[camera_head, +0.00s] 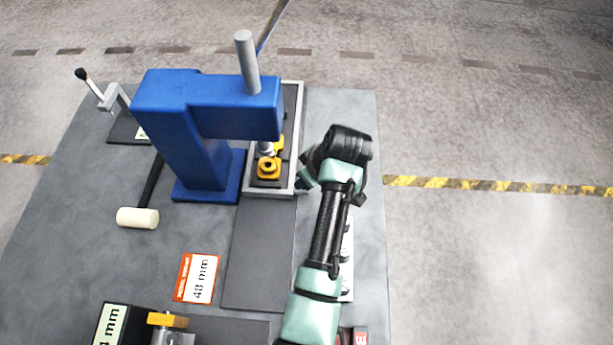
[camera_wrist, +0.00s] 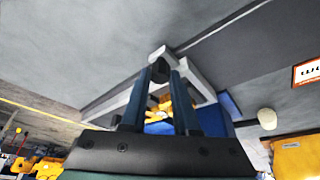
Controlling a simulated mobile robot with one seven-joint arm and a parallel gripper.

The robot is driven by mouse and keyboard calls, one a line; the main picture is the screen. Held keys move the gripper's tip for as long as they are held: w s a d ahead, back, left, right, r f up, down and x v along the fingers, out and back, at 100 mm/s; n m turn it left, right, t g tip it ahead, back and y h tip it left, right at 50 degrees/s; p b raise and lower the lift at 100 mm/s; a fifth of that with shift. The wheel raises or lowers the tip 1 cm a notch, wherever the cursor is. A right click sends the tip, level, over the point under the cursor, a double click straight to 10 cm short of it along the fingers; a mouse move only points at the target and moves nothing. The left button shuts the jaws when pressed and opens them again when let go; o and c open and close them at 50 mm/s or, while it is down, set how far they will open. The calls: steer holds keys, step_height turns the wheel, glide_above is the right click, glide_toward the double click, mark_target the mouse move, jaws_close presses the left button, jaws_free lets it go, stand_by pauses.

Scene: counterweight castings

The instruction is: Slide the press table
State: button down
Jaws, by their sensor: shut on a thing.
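The press table (camera_head: 299,120) is a dark plate with a raised light-grey rim, lying under the head of the blue press (camera_head: 200,105). A yellow-orange piece (camera_head: 268,169) sits on it near its front end. My gripper (camera_head: 304,183) is at the table's front right corner, shut on the rim; my own wrist hides part of the contact. In the wrist view the two dark fingers (camera_wrist: 169,72) stand at the light-grey rim (camera_wrist: 203,82), with its corner just beyond them.
A dark strip (camera_head: 260,255) runs forward from the press table and looks clear. A cream-headed mallet (camera_head: 138,218) lies left of the press. An orange-edged 40 mm card (camera_head: 197,278) lies left of the strip.

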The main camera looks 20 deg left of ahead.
steer(key=c, duration=0.9)
jaws_free()
steer(key=shift+w+a+r, duration=0.1)
steer(key=shift+w+r, duration=0.1)
steer(key=shift+w, duration=0.1)
steer(key=shift+c, duration=0.2)
steer(key=shift+o, duration=1.4)
steer(key=shift+f, duration=0.15)
steer(key=shift+s, duration=0.1)
steer(key=b+v, duration=0.1)
steer(key=v, duration=1.2)
